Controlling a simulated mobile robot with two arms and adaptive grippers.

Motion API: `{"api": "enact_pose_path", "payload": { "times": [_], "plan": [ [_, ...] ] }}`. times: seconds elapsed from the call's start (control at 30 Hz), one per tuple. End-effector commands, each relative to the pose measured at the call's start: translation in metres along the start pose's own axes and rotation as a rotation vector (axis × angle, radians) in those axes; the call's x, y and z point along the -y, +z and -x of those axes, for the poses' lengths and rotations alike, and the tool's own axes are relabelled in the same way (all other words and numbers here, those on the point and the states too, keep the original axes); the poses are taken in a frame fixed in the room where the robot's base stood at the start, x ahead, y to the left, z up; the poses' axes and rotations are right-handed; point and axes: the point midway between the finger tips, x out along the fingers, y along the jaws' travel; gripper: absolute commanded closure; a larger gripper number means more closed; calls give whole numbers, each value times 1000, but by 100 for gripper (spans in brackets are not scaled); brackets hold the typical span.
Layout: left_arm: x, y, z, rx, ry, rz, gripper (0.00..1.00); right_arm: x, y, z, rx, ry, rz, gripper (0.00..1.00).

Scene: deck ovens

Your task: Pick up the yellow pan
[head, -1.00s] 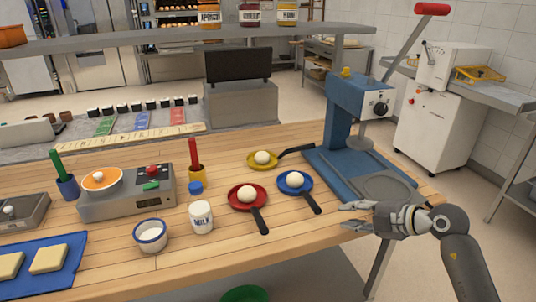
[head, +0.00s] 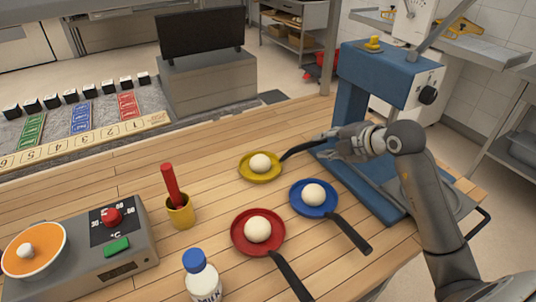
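The yellow pan (head: 262,179) lies on the wooden table with a white dough ball (head: 260,163) in it. Its black handle (head: 298,151) points right and slightly away, toward the blue press. My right gripper (head: 324,146) is at the far end of this handle. Its fingers look spread, with the handle end between or just in front of them. Whether they touch it cannot be told. My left gripper is not in view.
The blue pan (head: 292,199) and red pan (head: 236,240), each with a dough ball, are nearer. The blue press (head: 370,75) stands close behind my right gripper.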

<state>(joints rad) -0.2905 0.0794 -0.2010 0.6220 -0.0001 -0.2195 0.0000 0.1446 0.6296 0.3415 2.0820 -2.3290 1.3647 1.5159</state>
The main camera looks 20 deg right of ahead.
Motion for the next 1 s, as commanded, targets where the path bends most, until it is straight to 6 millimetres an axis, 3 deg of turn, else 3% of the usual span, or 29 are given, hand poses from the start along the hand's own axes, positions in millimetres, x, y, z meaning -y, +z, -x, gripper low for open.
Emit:
{"api": "enact_pose_path", "payload": {
  "times": [0.23, 0.43, 0.7, 1.0],
  "plan": [
    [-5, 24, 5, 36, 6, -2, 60, 0, -1, -35, -2, -1, -1, 72],
    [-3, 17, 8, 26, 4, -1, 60, 0, -2, -50, -4, -2, -1, 72],
    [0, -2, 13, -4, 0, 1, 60, 0, -4, -85, -2, -1, 0, 72],
    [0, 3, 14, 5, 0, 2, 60, 1, -4, -93, -1, 0, 0, 72]
  ]
}}
